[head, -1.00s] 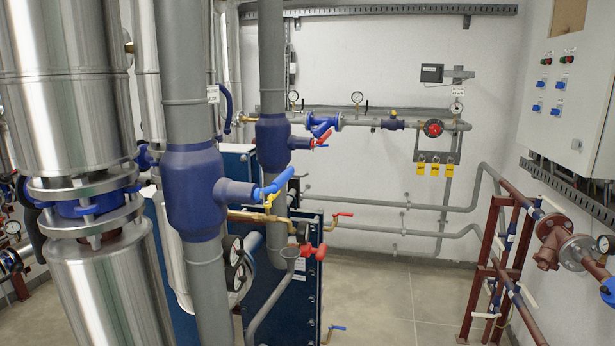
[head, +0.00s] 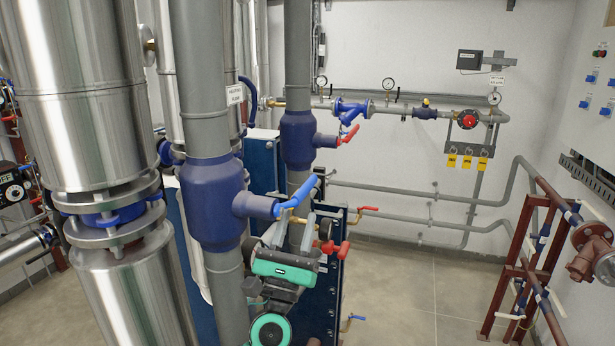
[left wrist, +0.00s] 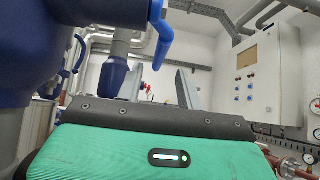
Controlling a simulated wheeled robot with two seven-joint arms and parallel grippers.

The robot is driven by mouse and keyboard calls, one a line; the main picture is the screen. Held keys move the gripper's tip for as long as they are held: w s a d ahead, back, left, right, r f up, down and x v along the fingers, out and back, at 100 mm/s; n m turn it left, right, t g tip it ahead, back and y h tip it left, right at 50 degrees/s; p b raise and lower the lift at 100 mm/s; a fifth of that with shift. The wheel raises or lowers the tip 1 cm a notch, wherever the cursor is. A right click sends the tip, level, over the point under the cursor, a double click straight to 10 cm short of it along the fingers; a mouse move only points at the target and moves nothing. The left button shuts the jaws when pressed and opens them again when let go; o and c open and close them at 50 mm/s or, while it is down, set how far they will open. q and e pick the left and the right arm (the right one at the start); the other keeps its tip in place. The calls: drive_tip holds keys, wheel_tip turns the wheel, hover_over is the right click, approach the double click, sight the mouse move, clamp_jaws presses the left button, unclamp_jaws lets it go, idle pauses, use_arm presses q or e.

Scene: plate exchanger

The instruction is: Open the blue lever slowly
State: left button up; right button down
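The blue lever (head: 297,193) sticks out to the right from the blue valve body (head: 212,203) on the thick grey vertical pipe, its free end angled slightly up. My left gripper (head: 297,214) is just below the lever, fingers pointing up, open and apart, with nothing visible between them. In the left wrist view the lever (left wrist: 162,38) hangs at top centre, its tip above the gap between the two grey fingers (left wrist: 158,78). I cannot tell whether a finger touches it. My right gripper is not in view.
A second valve with a red lever (head: 348,134) is on the pipe behind. Red handles (head: 336,249) and a dark blue plate exchanger (head: 328,290) stand close right of my left gripper. Large silver cylinders (head: 90,130) fill the left.

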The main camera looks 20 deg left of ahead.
sight(306, 187)
use_arm(q)
drive_tip(key=p+x, duration=0.2)
drive_tip(key=x, duration=0.4)
drive_tip(key=shift+w+r+p, duration=0.15)
drive_tip(key=shift+r+p, duration=0.15)
drive_tip(key=shift+p, duration=0.1)
drive_tip(key=shift+w+r+p, duration=0.3)
drive_tip(key=shift+w+r, duration=0.1)
drive_tip(key=shift+w, duration=0.2)
clamp_jaws()
